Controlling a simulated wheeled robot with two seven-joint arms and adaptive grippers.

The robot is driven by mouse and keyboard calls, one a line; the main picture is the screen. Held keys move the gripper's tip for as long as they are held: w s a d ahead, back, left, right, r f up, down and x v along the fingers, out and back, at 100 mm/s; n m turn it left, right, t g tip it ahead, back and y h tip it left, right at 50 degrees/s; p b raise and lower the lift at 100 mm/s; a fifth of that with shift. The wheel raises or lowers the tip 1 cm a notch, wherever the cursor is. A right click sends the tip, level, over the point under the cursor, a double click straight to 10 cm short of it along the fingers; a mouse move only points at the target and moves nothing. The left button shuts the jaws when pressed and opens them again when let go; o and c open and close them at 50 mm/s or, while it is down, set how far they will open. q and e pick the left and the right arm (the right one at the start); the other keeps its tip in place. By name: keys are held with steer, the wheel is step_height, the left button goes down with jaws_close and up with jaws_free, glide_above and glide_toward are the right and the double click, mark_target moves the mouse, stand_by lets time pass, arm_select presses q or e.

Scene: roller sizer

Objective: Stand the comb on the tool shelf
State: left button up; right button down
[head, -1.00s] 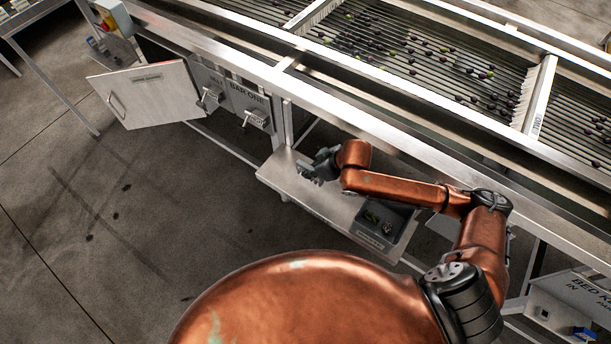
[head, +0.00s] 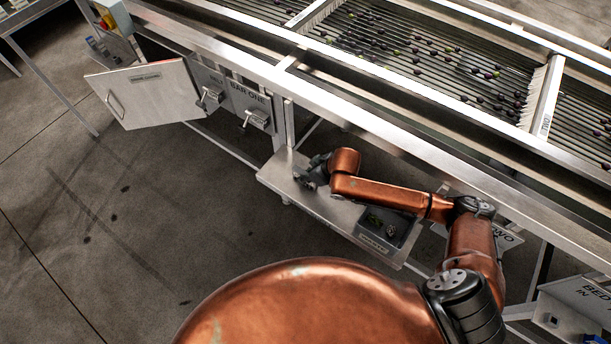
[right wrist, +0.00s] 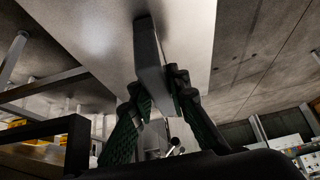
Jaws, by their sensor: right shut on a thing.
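The tool shelf (head: 318,205) is a bare metal ledge low on the near side of the sizer frame in the head view. My right gripper (head: 310,174) is over the left part of this shelf, with its wrist and arm reaching in from the right. In the right wrist view my right gripper (right wrist: 158,105) is shut on a flat grey piece, which I take to be the comb (right wrist: 150,58). Its far end lies against or just before a pale flat surface; I cannot tell whether they touch. In the head view the comb is hidden by the gripper. My left gripper is out of view.
A dark tray (head: 405,229) with small items sits at the right of the shelf. The sizer's frame rail (head: 390,150) runs above and behind my arm. An open cabinet door (head: 150,95) and boxes with handles (head: 247,105) stand to the left. The floor in front is clear.

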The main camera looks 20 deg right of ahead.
steer(key=shift+f, duration=0.1)
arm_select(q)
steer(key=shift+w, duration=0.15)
arm_select(e)
steer(key=c, duration=1.8)
jaws_free()
steer(key=shift+c, duration=0.2)
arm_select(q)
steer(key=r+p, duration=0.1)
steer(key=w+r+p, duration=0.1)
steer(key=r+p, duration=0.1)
arm_select(e)
steer(key=v, duration=1.2)
